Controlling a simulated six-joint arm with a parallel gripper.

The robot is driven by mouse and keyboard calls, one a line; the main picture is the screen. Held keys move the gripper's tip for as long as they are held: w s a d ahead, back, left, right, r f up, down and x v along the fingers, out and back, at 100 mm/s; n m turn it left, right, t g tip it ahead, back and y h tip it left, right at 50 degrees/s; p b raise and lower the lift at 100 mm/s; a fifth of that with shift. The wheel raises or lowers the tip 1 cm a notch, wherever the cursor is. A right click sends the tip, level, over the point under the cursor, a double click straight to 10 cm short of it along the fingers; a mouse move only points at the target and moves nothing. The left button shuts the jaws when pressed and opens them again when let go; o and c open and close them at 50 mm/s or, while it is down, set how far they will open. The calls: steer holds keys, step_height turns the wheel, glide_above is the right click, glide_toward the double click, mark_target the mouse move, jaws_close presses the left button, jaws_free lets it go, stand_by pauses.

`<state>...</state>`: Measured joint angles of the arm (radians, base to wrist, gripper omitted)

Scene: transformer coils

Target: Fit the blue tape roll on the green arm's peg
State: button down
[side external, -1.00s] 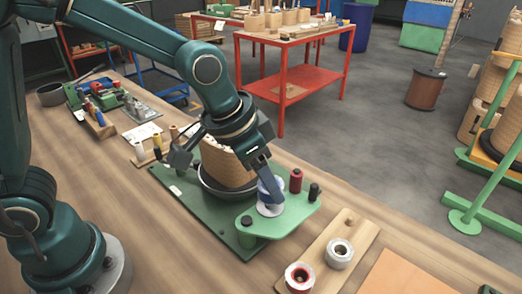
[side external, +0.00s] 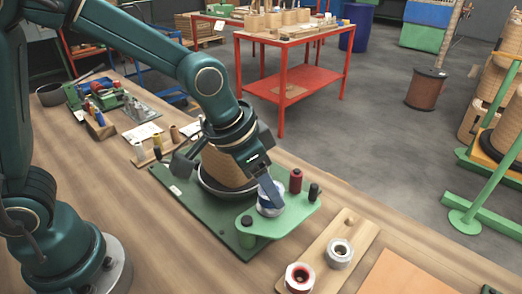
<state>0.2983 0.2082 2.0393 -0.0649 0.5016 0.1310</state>
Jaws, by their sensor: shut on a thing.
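The green arm (side external: 297,214) is a flat plate reaching out at the front of the coil stand, with a red spool (side external: 296,181) and dark knobs standing on it. My gripper (side external: 271,194) points down over the middle of this arm. It is shut on the blue tape roll (side external: 266,209), whose pale and blue side shows below the fingers. The roll is low, at or just above the plate's surface. The peg under it is hidden by the roll and the fingers, so I cannot tell how far the roll is seated.
The brown wound coil (side external: 222,168) stands in a dark dish right behind the gripper. A wooden board (side external: 318,262) with a grey roll (side external: 339,254) and a red roll (side external: 299,277) lies in front. Tools and small spools lie at left. Bare table lies at the front left.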

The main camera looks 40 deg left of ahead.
steer(key=shift+f, duration=0.25)
steer(key=shift+f, duration=0.25)
jaws_free()
steer(key=shift+r, duration=0.1)
steer(key=shift+r, duration=2.4)
